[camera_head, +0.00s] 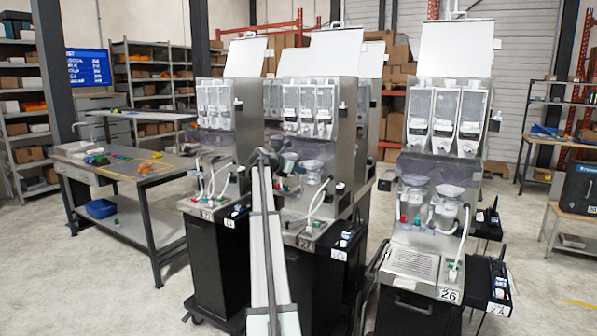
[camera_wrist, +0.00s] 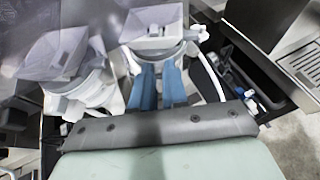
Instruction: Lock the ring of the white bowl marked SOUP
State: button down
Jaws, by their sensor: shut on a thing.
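In the wrist view, two blue fingers of my gripper (camera_wrist: 158,72) reach up to the underside of a pale bowl with a white ring (camera_wrist: 190,52), below a grey square hopper (camera_wrist: 152,22). The fingers are shut on the ring's near edge; the exact contact is partly hidden. A second white bowl (camera_wrist: 88,84) sits to the left under its own hopper. In the head view, my gripper (camera_head: 284,163) is at the middle dispenser (camera_head: 318,215), by its bowls; one bowl (camera_head: 312,172) shows to its right. No SOUP mark is legible.
Another dispenser (camera_head: 418,215) with two bowls stands at the right, and one (camera_head: 213,190) stands at the left. White hoses hang near the bowls. In the wrist view, a black tray (camera_wrist: 255,85) and metal grate (camera_wrist: 305,65) lie at the right. A workbench (camera_head: 125,165) stands far left.

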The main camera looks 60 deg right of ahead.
jog(key=shift+s, duration=0.35)
jog(key=shift+s+a, duration=0.15)
jog(key=shift+s, duration=1.5)
jog(key=c, duration=1.4)
grip_release()
jog(key=shift+w, duration=0.15)
jog(key=v, duration=1.3)
jog(key=shift+w+a+r, duration=0.15)
jog(key=shift+a+r, duration=0.05)
jog(key=shift+a, duration=0.1)
